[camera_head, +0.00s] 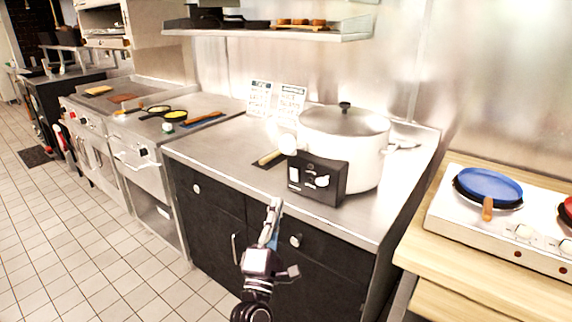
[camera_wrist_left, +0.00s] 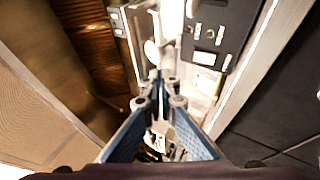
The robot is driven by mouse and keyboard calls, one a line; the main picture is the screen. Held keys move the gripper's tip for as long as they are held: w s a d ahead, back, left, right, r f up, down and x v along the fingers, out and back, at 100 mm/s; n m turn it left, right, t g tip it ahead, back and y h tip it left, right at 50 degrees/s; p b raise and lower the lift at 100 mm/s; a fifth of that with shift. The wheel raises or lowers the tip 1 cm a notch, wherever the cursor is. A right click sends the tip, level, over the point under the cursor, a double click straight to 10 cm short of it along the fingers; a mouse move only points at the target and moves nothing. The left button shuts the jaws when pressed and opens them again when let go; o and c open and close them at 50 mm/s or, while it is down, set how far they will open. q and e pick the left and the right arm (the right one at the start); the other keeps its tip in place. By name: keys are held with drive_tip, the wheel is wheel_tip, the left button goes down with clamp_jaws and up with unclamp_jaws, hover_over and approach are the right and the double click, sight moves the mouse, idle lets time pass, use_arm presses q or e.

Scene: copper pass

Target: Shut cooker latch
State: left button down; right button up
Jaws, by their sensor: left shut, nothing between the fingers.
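The cooker (camera_head: 345,140) is a large white pot with a lid and black lid knob. It stands on the steel counter. Its black control box (camera_head: 318,180) faces the front, with a white round knob and small white labels. A pale rounded part (camera_head: 287,143) sticks out at its left side; I cannot tell whether this is the latch. My left gripper (camera_head: 274,208) is shut and empty, in front of the counter's front edge, below and left of the control box. In the left wrist view its blue fingers (camera_wrist_left: 157,80) are together, and a dark panel (camera_wrist_left: 215,35) with light buttons lies beyond.
The steel counter (camera_head: 215,147) has free room left of the cooker. Two printed cards (camera_head: 275,98) stand behind. A wooden table (camera_head: 415,245) with a white hotplate (camera_head: 450,225) and blue pan (camera_head: 488,187) is at right. A shelf (camera_head: 270,34) hangs above.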

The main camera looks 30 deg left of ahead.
use_arm(q)
approach(293, 145)
drive_tip(key=w+a, duration=0.3)
drive_tip(key=w, duration=0.2)
drive_tip(key=shift+w+a+r+p, duration=0.15)
drive_tip(key=shift+a+r+p, duration=0.1)
drive_tip(key=shift+p, duration=0.2)
